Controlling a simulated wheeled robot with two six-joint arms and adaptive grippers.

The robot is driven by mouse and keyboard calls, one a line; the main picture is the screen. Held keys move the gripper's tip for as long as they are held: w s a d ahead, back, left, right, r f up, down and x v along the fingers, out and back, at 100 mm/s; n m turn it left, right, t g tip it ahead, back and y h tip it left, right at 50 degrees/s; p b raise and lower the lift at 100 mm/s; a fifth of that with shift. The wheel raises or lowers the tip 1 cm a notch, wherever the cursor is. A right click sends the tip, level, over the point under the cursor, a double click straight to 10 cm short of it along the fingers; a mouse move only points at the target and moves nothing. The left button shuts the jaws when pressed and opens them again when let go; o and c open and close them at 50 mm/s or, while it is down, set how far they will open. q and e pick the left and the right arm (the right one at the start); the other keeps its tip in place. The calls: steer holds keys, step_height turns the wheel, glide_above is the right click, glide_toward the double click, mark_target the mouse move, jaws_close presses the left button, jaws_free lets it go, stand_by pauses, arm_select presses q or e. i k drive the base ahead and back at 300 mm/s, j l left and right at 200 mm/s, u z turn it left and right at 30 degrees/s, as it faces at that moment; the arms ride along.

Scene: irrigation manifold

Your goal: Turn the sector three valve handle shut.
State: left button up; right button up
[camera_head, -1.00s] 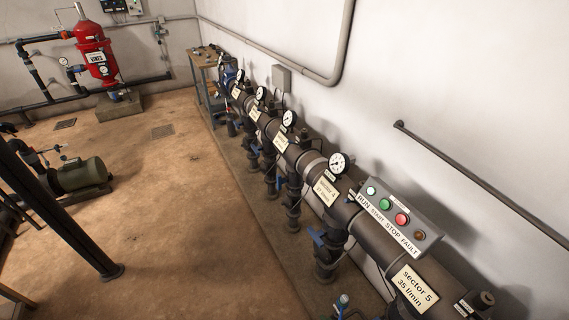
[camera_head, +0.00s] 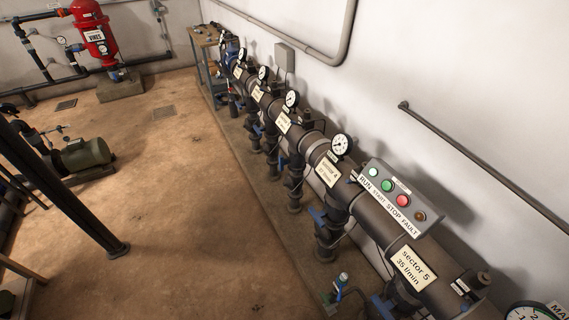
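A thick dark manifold pipe (camera_head: 378,216) runs along the right wall, with labelled branches dropping from it. The nearest plate reads "sector 5, 35 l/min" (camera_head: 413,267), and the one beyond it reads sector 4 (camera_head: 328,172). The plate after that (camera_head: 283,122) is too small to read; by order it would be sector three. A blue valve handle (camera_head: 317,215) shows on the branch below the sector 4 plate. The handle on the branch beyond is small and partly hidden, and its position cannot be told. Neither of my grippers is in view.
A control box (camera_head: 400,198) with run, start, stop and fault lights sits above the pipe. Pressure gauges (camera_head: 340,145) stand along the pipe. A green pump (camera_head: 85,155) and a dark post (camera_head: 70,195) are at left. Brown floor (camera_head: 185,220) between is clear.

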mark_target(282, 162)
steer(key=i+j+z, duration=0.15)
steer(key=z, duration=0.2)
steer(key=i+j+z, duration=0.1)
steer(key=j+z, duration=0.25)
steer(key=i+j+z, duration=0.1)
steer(key=j+z, duration=0.2)
steer(key=i+j+z, duration=0.25)
steer(key=j, duration=1.8)
steer(key=j+z, duration=0.25)
steer(key=j, duration=2.9)
